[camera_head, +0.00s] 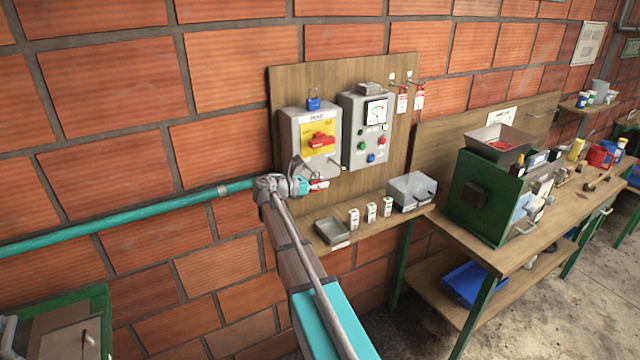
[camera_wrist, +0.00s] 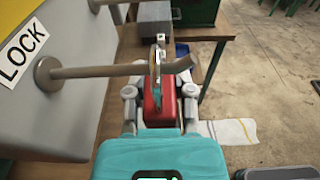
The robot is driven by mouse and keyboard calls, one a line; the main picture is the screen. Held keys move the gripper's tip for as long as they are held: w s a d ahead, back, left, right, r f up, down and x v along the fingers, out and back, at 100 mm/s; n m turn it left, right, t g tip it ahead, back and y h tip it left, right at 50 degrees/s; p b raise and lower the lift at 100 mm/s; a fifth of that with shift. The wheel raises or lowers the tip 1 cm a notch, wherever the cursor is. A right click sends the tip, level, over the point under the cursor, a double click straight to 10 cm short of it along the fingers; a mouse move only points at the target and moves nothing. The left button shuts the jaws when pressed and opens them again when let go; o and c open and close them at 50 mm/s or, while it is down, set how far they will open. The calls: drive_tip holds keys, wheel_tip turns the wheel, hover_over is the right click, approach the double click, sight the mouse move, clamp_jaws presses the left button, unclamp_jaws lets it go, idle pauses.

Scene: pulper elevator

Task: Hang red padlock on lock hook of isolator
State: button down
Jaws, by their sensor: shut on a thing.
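The isolator (camera_head: 311,142) is a grey box on the wooden wall board, with a yellow plate and a red handle (camera_head: 319,140). In the wrist view, the lock hook (camera_wrist: 95,71) is a metal rod reaching right from the grey box, near a LOCK label (camera_wrist: 22,52). My gripper (camera_wrist: 158,92) is shut on the red padlock (camera_wrist: 160,108). The padlock is upright, with its shackle (camera_wrist: 159,55) across the rod near its outer end. I cannot tell whether the rod passes through the shackle. In the head view my gripper (camera_head: 316,186) is just below the isolator.
A blue padlock (camera_head: 313,104) hangs at the isolator's top. A grey control box (camera_head: 366,132) is to the right. Below, a shelf holds an open tray (camera_head: 331,231), several small white labelled items (camera_head: 371,211) and a grey box (camera_head: 411,190). A teal pipe (camera_head: 130,215) runs along the wall.

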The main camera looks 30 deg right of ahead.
drive_tip(key=shift+c, duration=2)
unclamp_jaws()
drive_tip(key=shift+s+a+f, duration=0.15)
drive_tip(key=shift+a+f, duration=0.2)
drive_tip(key=shift+a, duration=0.15)
drive_tip(key=s+a+f+m+y+b, duration=0.1)
drive_tip(key=s+a+f+m+y, duration=0.7)
drive_tip(key=s+a, duration=0.4)
drive_tip(key=s+a+f+m+y+b, duration=0.2)
drive_tip(key=s+a+f+m+y, duration=0.6)
drive_tip(key=s+a, duration=0.5)
wheel_tip(320, 180, down, 2)
drive_tip(key=shift+a+f+m+g, duration=0.15)
drive_tip(key=shift+a+m+g, duration=0.25)
drive_tip(key=shift+m, duration=0.8)
